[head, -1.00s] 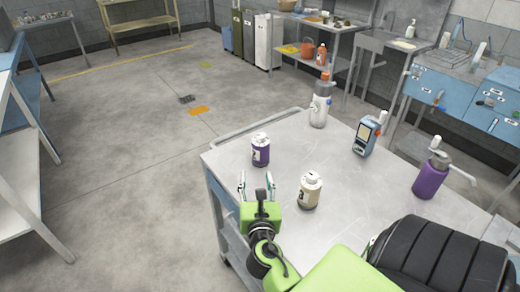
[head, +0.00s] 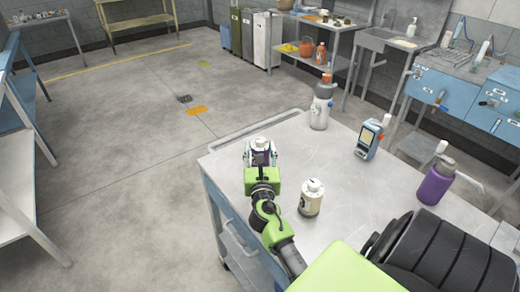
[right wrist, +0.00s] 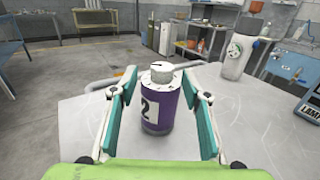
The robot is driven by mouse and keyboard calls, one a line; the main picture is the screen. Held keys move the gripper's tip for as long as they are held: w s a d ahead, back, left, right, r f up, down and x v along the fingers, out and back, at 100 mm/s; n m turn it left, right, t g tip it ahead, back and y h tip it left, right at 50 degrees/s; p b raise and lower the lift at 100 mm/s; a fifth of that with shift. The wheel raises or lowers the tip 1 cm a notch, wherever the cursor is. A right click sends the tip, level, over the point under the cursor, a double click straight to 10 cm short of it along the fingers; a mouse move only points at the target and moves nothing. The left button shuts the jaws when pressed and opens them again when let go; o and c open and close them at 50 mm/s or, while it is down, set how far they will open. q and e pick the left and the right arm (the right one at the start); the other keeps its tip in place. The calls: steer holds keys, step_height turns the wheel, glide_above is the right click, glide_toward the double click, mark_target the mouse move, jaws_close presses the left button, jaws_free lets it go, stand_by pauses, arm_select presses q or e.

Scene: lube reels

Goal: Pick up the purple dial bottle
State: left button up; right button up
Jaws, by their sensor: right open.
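The purple dial bottle (head: 260,150) stands upright near the left end of the metal cart top (head: 330,172). In the right wrist view the bottle (right wrist: 160,108) has a white dial cap and a white label with a "2". My right gripper (head: 261,156) is open, with one finger on each side of the bottle. In the right wrist view the fingers of this gripper (right wrist: 160,115) show gaps to the purple body. The gripper partly hides the bottle in the head view. My left gripper is not in view.
A cream dial bottle (head: 311,199) stands close to the right of my right arm. A grey and white bottle (head: 321,107), a blue handheld device (head: 368,138) and a purple pump bottle (head: 435,182) stand farther off.

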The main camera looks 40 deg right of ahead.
mark_target(260, 145)
steer(key=x, duration=0.3)
steer(key=shift+w+d, duration=0.2)
steer(key=shift+d, duration=0.1)
steer(key=shift+s+a, duration=0.1)
steer(key=shift+c, duration=0.3)
steer(key=shift+r, duration=0.1)
jaws_close()
